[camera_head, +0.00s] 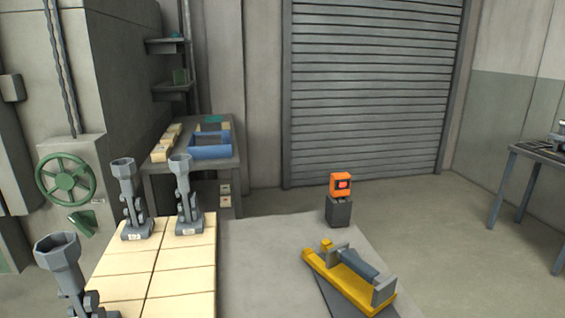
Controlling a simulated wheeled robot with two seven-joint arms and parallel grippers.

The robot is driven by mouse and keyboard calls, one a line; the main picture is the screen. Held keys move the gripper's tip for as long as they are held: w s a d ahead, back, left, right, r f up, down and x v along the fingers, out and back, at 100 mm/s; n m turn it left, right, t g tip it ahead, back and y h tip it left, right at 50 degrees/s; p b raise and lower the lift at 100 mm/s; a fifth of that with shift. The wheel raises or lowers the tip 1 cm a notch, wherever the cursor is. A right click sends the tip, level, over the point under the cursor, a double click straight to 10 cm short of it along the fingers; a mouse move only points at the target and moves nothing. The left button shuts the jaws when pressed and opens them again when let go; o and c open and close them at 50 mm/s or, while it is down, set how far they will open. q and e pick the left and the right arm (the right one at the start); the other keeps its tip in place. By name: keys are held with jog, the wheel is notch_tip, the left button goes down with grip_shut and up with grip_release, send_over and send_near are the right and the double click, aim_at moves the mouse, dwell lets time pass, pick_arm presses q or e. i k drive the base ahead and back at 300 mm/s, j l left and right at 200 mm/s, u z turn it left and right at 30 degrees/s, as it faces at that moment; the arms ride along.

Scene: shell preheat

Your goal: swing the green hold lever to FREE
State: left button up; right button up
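A dark green flap-like part (83,222) shows at the lower right of the grey cabinet front at the left, below a green spoked handwheel (66,179). It may be the green hold lever; I cannot tell for sure. A small pale plate (97,202) sits just above it. No FREE marking is readable. Neither of my grippers is in view.
A tiled worktop (180,272) bears three grey cup-topped stands (186,195). On the grey tabletop (262,255) are an orange device (340,185) on a grey block and a yellow cradle (350,288) with a grey cylinder. A side table holds a blue tray (211,153).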

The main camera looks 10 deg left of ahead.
aim_at(81, 224)
jog(key=u, duration=1.55)
jog(key=i+j, duration=0.4)
jog(key=j, duration=0.2)
jog(key=i+j+u, duration=0.1)
jog(key=i+j, duration=0.25)
jog(key=j, duration=0.3)
jog(key=i+j, duration=0.4)
jog(key=j, duration=0.15)
jog(key=i+j, duration=0.45)
jog(key=j, duration=0.15)
jog(key=k+u, duration=0.05)
